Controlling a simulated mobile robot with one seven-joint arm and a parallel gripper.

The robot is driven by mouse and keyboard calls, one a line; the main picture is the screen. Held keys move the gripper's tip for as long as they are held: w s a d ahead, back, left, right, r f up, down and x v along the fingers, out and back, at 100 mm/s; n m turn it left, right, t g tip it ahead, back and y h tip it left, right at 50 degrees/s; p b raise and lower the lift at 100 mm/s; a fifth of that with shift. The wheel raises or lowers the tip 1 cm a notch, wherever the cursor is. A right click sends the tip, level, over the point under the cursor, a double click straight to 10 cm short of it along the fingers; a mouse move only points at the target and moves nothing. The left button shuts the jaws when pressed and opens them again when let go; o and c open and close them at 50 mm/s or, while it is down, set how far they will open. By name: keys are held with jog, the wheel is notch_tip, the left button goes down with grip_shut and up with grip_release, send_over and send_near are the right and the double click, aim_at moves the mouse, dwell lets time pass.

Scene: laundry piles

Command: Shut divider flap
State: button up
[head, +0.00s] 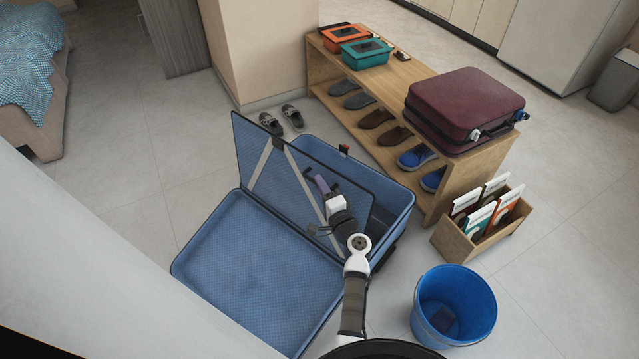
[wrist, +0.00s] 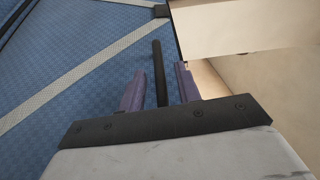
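The divider flap (head: 262,155) is a blue mesh panel with a dark edge and pale crossed straps. It stands steeply raised between the two halves of an open blue suitcase. One half (head: 235,260) lies flat at the front left; the deeper half (head: 395,190) is behind the flap. My gripper (head: 318,184) is on the near side of the flap, close to its strapped face. In the wrist view my gripper (wrist: 158,78) has its purple fingers apart, with a dark bar (wrist: 160,70) between them and gaps on both sides. I cannot tell whether anything touches the flap.
A wooden shoe bench (head: 440,180) behind the suitcase carries a maroon suitcase (head: 462,105) and boxes. A blue bucket (head: 470,300) and a wooden magazine box (head: 500,240) stand at right. Grey shoes (head: 292,116) lie behind the flap. Floor at left is clear.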

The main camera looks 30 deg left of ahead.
jog(key=shift+w+a, duration=0.35)
jog(key=shift+a, duration=0.25)
grip_shut()
